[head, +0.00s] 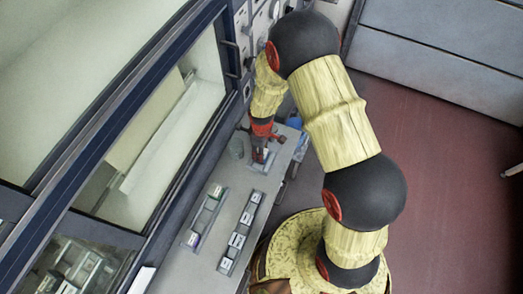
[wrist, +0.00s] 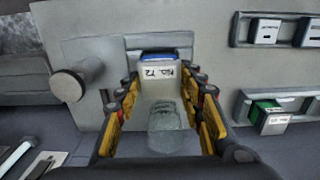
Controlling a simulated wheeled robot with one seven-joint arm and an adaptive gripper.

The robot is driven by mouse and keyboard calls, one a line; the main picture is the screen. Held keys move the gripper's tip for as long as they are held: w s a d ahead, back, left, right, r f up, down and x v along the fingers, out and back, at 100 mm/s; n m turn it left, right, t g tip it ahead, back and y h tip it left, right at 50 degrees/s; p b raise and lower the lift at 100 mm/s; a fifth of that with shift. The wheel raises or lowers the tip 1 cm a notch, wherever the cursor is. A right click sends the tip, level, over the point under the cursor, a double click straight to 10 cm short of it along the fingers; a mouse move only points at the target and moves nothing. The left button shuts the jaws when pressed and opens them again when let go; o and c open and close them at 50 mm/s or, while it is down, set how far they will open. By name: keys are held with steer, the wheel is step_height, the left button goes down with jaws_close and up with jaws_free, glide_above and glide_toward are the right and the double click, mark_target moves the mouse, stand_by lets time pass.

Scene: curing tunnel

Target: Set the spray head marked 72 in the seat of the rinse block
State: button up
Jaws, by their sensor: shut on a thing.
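The spray head marked 72 (wrist: 158,61) has a blue top edge and a white label that reads upside down in the wrist view. My gripper (wrist: 160,78) is shut on it, with one fingertip at each side of the label. In the head view my gripper (head: 262,148) is low over the far part of the grey counter. A grey fixture (wrist: 112,49) lies just behind the spray head; it may be the rinse block. The seat is hidden, and I cannot tell whether the spray head touches it.
A clear cup (wrist: 168,130) stands on the counter close to my gripper. A grey round post (wrist: 69,85) rises at the left. Racks of labelled pieces lie to the right, one with a green piece (wrist: 266,107). A glazed wall (head: 150,120) borders the counter.

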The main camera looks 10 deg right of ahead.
steer(key=shift+f+b, duration=0.5)
steer(key=shift+f, duration=0.15)
steer(key=o, duration=1.4)
steer(key=shift+c, duration=0.2)
steer(key=shift+r, duration=0.1)
steer(key=shift+r, duration=0.35)
step_height(320, 180, up, 11)
